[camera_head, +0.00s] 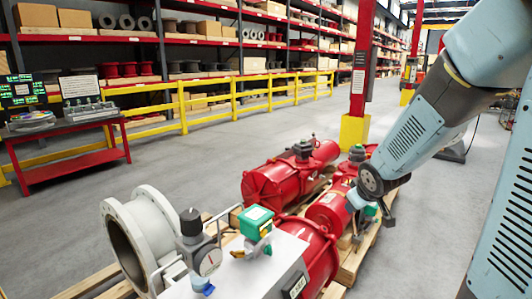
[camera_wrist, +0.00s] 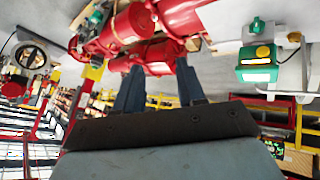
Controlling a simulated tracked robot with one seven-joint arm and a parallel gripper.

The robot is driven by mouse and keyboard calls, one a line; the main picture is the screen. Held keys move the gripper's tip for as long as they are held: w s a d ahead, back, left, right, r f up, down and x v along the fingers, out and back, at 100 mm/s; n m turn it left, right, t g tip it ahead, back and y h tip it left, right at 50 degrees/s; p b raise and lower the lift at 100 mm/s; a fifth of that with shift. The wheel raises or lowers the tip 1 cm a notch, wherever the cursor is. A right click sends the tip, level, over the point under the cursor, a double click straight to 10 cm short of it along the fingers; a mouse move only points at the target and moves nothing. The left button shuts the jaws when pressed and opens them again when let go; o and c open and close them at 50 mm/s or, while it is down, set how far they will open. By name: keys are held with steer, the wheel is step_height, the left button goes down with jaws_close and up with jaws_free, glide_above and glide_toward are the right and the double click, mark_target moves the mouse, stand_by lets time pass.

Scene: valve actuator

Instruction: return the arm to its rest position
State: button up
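My arm (camera_head: 420,125), pale blue and grey, reaches in from the right in the head view. Its far end is low over the red valve actuators. In the wrist view, which is upside down, the two dark fingers of my gripper (camera_wrist: 158,75) stand apart with no object held between them. Red actuator bodies (camera_wrist: 128,30) show beyond the fingers. In the head view my gripper is small and partly hidden, so its fingers are hard to make out there.
Red actuators (camera_head: 275,180) lie on wooden pallets (camera_head: 355,262). A grey flanged valve (camera_head: 148,235), a gauge (camera_head: 208,262) and a green-topped box (camera_head: 256,221) stand in front. A red post (camera_head: 362,60) rises behind. A yellow railing (camera_head: 236,97) and red table (camera_head: 65,155) bound open floor.

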steer(key=s+r+m, duration=0.2)
steer(key=s+r, duration=0.2)
steer(key=s, duration=0.3)
steer(key=s+a+r+m+g, duration=0.1)
steer(key=s+r, duration=0.4)
steer(key=s, duration=0.3)
steer(key=s+a+r+m+g, duration=0.1)
steer(key=s+r+m, duration=0.1)
steer(key=s+r, duration=0.3)
steer(key=s, duration=0.3)
steer(key=shift+a+m+y, duration=0.2)
steer(key=shift+m+y, duration=0.1)
steer(key=shift+a, duration=0.1)
